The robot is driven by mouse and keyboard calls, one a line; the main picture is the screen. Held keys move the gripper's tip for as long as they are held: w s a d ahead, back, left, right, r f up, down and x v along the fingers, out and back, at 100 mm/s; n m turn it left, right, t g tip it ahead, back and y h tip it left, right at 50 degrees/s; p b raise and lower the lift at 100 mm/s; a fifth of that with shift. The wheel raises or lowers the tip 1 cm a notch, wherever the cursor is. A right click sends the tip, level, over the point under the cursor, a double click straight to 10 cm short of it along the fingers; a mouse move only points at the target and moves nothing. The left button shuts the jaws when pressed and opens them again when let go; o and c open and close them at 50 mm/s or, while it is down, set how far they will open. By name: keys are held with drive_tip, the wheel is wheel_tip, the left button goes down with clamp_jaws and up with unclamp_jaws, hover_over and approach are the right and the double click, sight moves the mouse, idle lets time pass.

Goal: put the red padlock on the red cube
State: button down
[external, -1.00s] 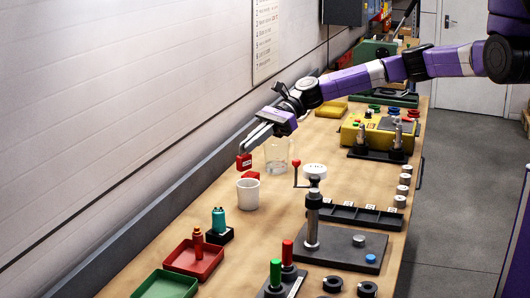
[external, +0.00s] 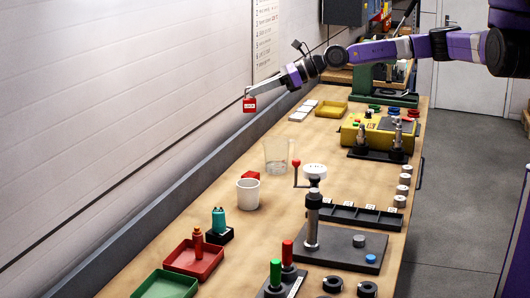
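The red padlock (external: 249,105) has a pale label on its front and hangs at the tip of my gripper (external: 254,91), high above the bench near the back wall. My gripper is shut on its upper part; the shackle is too small to make out. The red cube (external: 251,175) lies on the wooden bench, just behind the white cup (external: 248,195), which hides its lower part. The padlock is well above the cube and apart from it.
A clear glass beaker (external: 277,156) stands right of the cube. A lever press (external: 312,215) stands farther right and nearer. Bare bench lies left of the cube.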

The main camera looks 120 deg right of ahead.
wheel_tip(320, 180, down, 20)
drive_tip(key=shift+b, duration=0.3)
idle(0.5)
drive_tip(key=shift+f, duration=0.1)
drive_tip(key=c, duration=1.6)
unclamp_jaws()
drive_tip(key=b+v, duration=0.1)
drive_tip(key=v, duration=1.1)
